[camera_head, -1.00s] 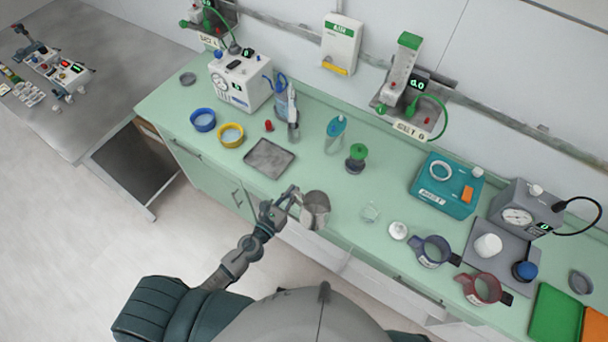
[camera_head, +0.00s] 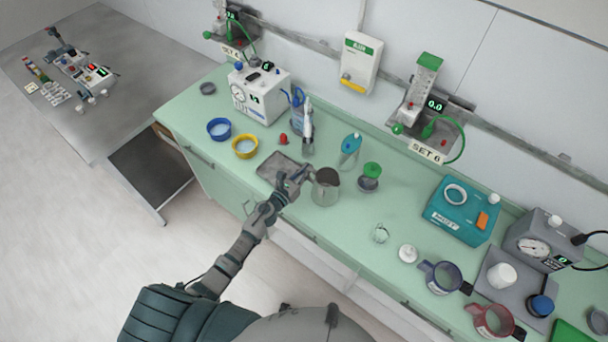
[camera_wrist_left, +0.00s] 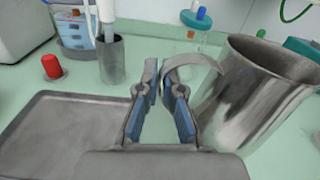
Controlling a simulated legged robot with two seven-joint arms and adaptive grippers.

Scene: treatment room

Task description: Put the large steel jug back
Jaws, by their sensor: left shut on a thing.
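The large steel jug (camera_head: 326,190) is over the green counter, just right of the grey metal tray (camera_head: 268,167). It looks about upright in the head view. My left gripper (camera_head: 304,176) is at the jug's left side. In the left wrist view, the jug (camera_wrist_left: 250,98) fills the right side, and its curved handle runs between the fingers of my left gripper (camera_wrist_left: 162,75), which are shut on it. My right gripper is out of view.
Behind the jug are a green-topped jar (camera_head: 370,177), a teal-capped bottle (camera_head: 350,148) and a steel cup with a syringe-like tool (camera_head: 308,142). A red cap (camera_head: 283,139) stands beyond the tray. A small clear cup (camera_head: 380,234) and white lid (camera_head: 408,253) sit to the right.

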